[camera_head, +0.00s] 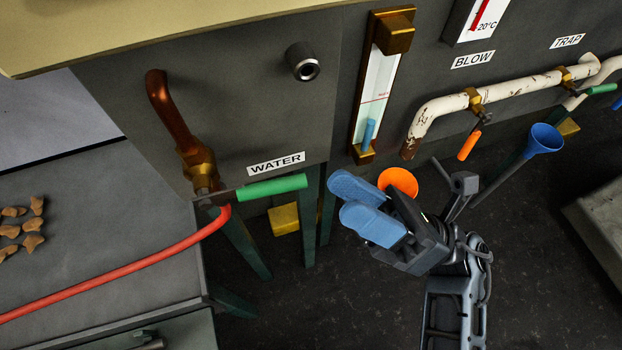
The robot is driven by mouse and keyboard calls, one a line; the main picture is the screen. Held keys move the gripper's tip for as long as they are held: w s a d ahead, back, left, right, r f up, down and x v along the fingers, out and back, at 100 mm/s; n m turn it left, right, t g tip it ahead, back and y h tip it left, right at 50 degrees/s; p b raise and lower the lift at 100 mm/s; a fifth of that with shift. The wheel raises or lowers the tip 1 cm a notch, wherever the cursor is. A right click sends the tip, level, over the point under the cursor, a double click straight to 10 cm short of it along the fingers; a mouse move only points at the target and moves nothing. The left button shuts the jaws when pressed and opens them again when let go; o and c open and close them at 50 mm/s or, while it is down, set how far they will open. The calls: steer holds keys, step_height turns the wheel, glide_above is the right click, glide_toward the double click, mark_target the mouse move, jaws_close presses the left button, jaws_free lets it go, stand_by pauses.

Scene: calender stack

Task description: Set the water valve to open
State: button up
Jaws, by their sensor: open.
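The water valve's green lever (272,188) sticks out to the right, roughly level, under the WATER label (277,164) on the dark panel. It joins a brass valve body (200,168) below a bent copper pipe (163,105). A red hose (130,267) runs from below the valve to the left edge. My gripper (358,208) has blue fingertips with a gap between them. It is empty, in front of and to the right of the lever's end, apart from it in the picture.
A sight glass (375,95) stands right of the water panel. Right of it run a white pipe (510,92) with an orange lever (469,146) under BLOW and a blue funnel (543,139). A grey bench (110,210) with brown pieces (33,242) is at left.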

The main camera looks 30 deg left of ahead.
mark_target(302, 186)
steer(key=a+f+n+g+h, duration=0.1)
steer(key=n+h, duration=0.1)
steer(key=w+n+g+h+b, duration=0.1)
steer(key=n+g+h, duration=0.1)
steer(key=n, duration=0.1)
steer(key=w+a+f+n+g+h+b, duration=0.1)
steer(key=n+g+h, duration=0.1)
steer(key=n, duration=0.1)
steer(key=shift+w+a+f+h, duration=0.1)
steer(key=shift+a+f+h, duration=0.2)
steer(key=shift+a, duration=0.05)
steer(key=shift+p+x, duration=1.05)
steer(key=shift+x, duration=2.8)
steer(key=shift+c, duration=0.3)
jaws_close()
